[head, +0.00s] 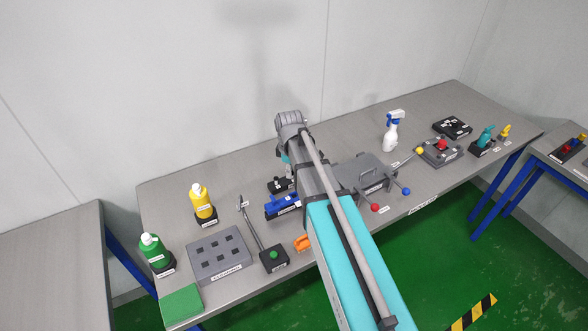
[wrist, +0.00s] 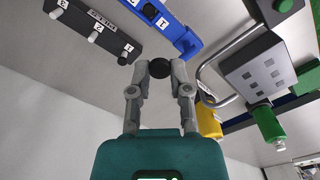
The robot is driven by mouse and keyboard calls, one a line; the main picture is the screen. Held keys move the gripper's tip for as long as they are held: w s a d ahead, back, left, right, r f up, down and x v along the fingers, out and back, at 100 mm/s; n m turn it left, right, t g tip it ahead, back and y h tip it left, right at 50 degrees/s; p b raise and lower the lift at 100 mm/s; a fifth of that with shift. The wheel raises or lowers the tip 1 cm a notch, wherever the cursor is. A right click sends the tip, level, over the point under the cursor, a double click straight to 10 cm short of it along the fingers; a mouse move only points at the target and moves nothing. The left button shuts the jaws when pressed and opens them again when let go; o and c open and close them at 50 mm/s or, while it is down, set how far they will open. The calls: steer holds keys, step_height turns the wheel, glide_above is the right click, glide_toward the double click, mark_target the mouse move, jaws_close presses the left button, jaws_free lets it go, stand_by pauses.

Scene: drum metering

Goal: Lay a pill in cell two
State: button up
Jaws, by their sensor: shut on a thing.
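My gripper (wrist: 160,75) is shut on a small dark round piece (wrist: 160,67), held between its fingertips; I take it for the pill. In the wrist view a black strip (wrist: 108,44) with numbered labels and pale round pegs lies at the upper left. A blue holder (wrist: 178,30) with numbered labels and a dark round spot is just beyond the fingertips. I cannot tell which of these has cell two. In the head view the blue holder (head: 280,205) and a small black block (head: 277,187) stand left of my arm, which hides the fingertips.
A grey box with square holes (head: 218,255) stands left, beside a yellow bottle (head: 202,203), a green bottle (head: 155,252) and a green pad (head: 182,305). A black block with a green button (head: 273,259) is in front. A grey lidded box (head: 365,173) stands right of my arm.

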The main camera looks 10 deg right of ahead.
steer(key=shift+w+d+f+b, duration=0.45)
steer(key=shift+d+f+b, duration=0.55)
steer(key=shift+d, duration=0.05)
steer(key=shift+w+d+f+b, duration=0.45)
steer(key=shift+d+f+b, duration=0.5)
steer(key=shift+d, duration=0.05)
steer(key=shift+w+d+f+b, duration=0.45)
steer(key=shift+d+f+b, duration=0.55)
steer(key=shift+d, duration=0.05)
steer(key=shift+f, duration=0.2)
steer(key=shift+f+b, duration=2.75)
steer(key=shift+b, duration=0.2)
steer(key=o, duration=0.7)
steer(key=shift+o, duration=0.2)
steer(key=shift+r, duration=0.1)
